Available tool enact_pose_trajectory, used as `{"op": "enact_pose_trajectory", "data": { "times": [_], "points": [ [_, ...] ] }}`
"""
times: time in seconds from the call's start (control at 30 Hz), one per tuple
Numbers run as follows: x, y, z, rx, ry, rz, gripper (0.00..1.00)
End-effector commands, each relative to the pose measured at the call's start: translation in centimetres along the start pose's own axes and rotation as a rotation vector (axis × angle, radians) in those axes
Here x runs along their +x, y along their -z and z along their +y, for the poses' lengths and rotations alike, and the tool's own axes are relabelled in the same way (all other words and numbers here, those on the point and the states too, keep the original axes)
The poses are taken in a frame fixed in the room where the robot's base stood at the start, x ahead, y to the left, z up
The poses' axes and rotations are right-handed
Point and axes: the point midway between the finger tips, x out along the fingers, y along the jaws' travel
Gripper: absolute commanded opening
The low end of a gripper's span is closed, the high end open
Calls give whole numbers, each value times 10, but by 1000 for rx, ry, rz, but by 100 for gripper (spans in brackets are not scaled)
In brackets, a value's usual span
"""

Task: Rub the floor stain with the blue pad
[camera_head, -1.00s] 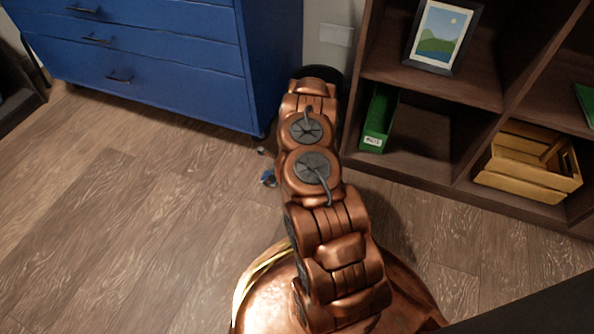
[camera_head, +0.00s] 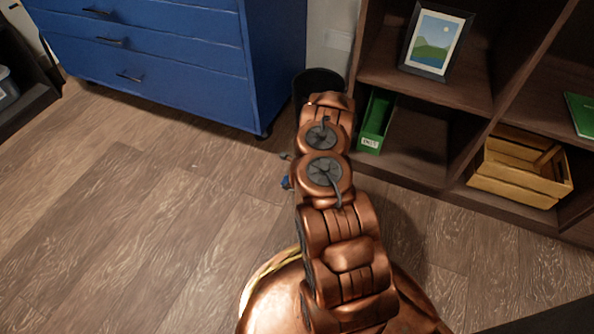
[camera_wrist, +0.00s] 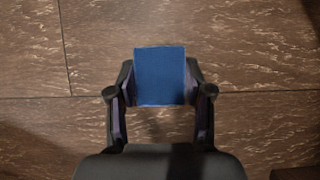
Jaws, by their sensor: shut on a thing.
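In the wrist view the blue pad (camera_wrist: 160,76) is a flat square held between the two fingers of my gripper (camera_wrist: 160,92). My gripper is shut on it, with the wood floor behind. In the head view only a small blue bit of the pad (camera_head: 286,182) shows at the left edge of my arm, low over the floor. My arm hides most of the gripper there. I cannot tell whether the pad touches the floor. No clear stain shows on the floor (camera_head: 150,200) in either view.
A blue drawer cabinet (camera_head: 150,62) stands at the back left. A dark bin (camera_head: 318,82) stands behind my arm. A brown shelf (camera_head: 420,85) on the right holds a green box file (camera_head: 376,122), a framed picture (camera_head: 436,42) and a wooden crate (camera_head: 520,168). The floor at left is clear.

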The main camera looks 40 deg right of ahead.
Motion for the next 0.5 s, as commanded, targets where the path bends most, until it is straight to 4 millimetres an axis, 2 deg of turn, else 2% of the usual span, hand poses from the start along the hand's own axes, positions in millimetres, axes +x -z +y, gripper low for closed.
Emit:
{"op": "enact_pose_trajectory", "data": {
  "times": [0.13,0.27,0.5],
  "points": [
    [-3,4,-4,-4,-1,2,18],
    [-24,-10,-3,-4,-2,-2,18],
    [-40,-21,-2,-8,-2,-1,18]
  ]
}}
